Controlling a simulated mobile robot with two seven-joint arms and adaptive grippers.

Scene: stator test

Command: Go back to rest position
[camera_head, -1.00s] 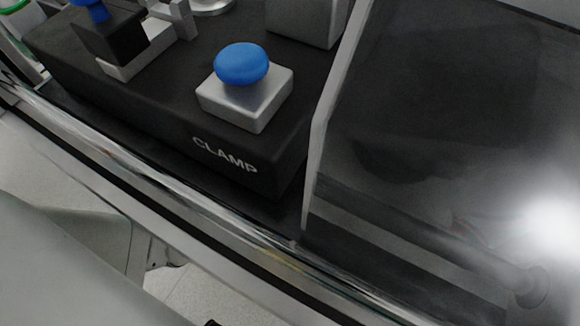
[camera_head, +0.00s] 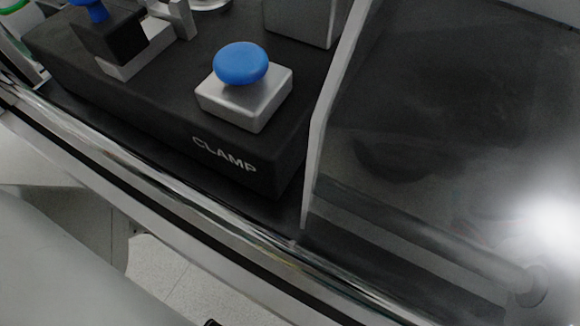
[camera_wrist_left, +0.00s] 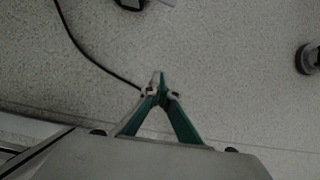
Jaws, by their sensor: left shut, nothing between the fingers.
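My left gripper (camera_wrist_left: 159,84) shows in the left wrist view with its green fingers brought together at the tips and nothing between them. It hangs over a pale speckled floor (camera_wrist_left: 220,60), clear of any object. In the head view neither gripper's fingers show. A pale grey arm part of mine fills the lower left corner of that view, in front of the bench's edge.
A black fixture marked CLAMP (camera_head: 160,105) carries a blue push button (camera_head: 240,63) on a silver block (camera_head: 245,103). A clear panel (camera_head: 325,115) stands to its right. A metal rail (camera_head: 190,210) runs along the bench front. A dark cable (camera_wrist_left: 88,55) lies on the floor.

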